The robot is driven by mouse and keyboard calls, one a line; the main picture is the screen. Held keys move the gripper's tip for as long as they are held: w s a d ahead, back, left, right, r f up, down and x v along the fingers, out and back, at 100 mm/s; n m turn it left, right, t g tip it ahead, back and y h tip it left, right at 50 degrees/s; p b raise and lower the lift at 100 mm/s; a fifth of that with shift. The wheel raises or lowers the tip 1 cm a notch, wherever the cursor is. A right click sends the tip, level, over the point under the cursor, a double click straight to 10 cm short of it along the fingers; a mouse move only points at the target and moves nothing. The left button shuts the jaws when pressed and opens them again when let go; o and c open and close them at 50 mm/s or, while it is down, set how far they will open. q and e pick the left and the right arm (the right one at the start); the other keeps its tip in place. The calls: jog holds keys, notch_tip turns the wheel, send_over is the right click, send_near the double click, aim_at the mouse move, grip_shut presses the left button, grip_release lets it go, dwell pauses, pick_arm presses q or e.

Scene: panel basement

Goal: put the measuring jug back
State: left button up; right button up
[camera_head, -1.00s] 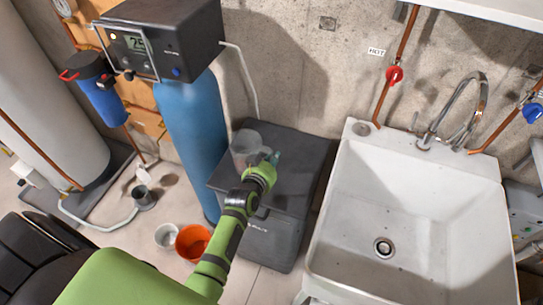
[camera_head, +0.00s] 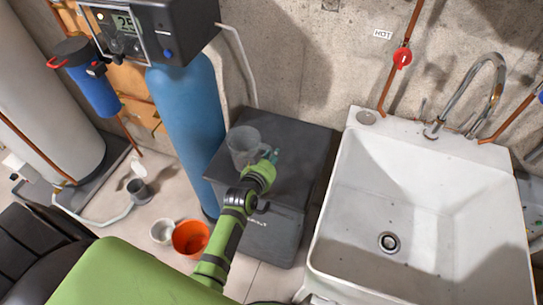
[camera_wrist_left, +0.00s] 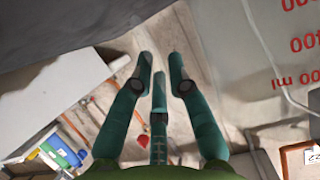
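The measuring jug (camera_head: 243,147) is clear grey and stands upright on the dark lid of a grey box-shaped tank (camera_head: 300,150). In the left wrist view its clear wall with red markings (camera_wrist_left: 299,45) fills the upper right. My left gripper (camera_head: 272,156) is green with teal fingers and is just right of the jug, low over the lid. In the left wrist view the gripper (camera_wrist_left: 161,75) has its fingertips apart with nothing seen between them. The jug is beside the fingers; whether they touch it I cannot tell. My right gripper is not in view.
A white sink (camera_head: 345,190) with a tap stands to the right. A blue cylinder (camera_head: 190,120) with a control head stands left of the tank. An orange bucket (camera_head: 190,239), a white cup (camera_head: 162,231) and a grey pot (camera_head: 141,192) are on the floor. The lid's right part is clear.

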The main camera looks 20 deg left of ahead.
pick_arm(q)
jog(key=shift+o, duration=0.8)
jog(key=shift+w, duration=0.15)
jog(key=shift+r, duration=0.2)
jog(key=v, duration=1.2)
jog(key=shift+a, duration=0.1)
